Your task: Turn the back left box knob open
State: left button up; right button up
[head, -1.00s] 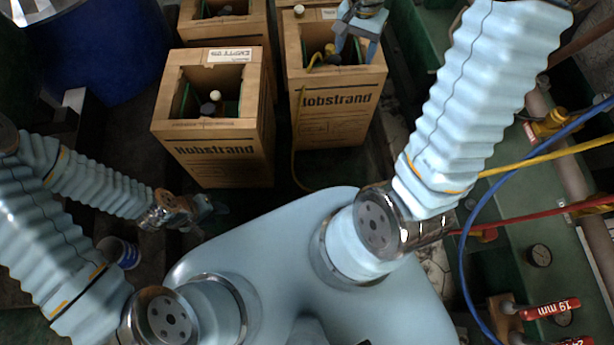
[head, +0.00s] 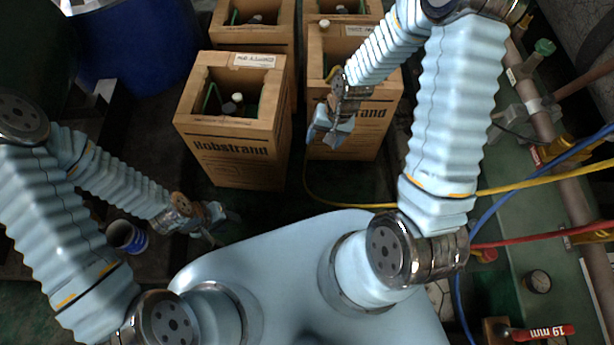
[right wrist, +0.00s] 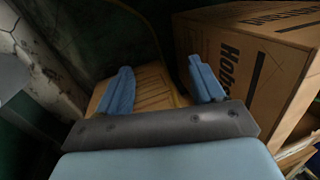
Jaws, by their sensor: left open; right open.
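The back left box (head: 223,38) is a tan carton at the top of the head view. Inside its dark opening a small pale knob (head: 257,18) shows, too small to tell its setting. My right gripper (head: 328,135) is open and empty, low in front of the front right box (head: 372,88), apart from the back left box. In the right wrist view its two blue fingers (right wrist: 162,90) are spread, with a box (right wrist: 245,65) to their right. My left gripper (head: 222,222) is open, low at the left, in front of the front left box (head: 235,150).
The front left box, with a pale-topped bottle (head: 237,98) inside, stands between me and the back left box. A back right box (head: 345,18) is beside that one. A yellow hose (head: 340,200) curves over the floor. A blue drum (head: 135,45) stands at left.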

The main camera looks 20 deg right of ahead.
jog(key=s+a+f+n+y, duration=0.1)
jog(key=s+a+f+n, duration=0.1)
jog(key=s+a+f, duration=0.4)
jog(key=shift+s+a+f, duration=0.3)
jog(key=shift+s+a, duration=0.1)
jog(key=shift+a, duration=0.25)
jog(key=shift+n, duration=0.6)
jog(key=s, duration=0.1)
jog(key=s+a+f, duration=0.2)
jog(key=s, duration=0.1)
jog(key=shift+a, duration=0.2)
jog(key=shift+c, duration=0.4)
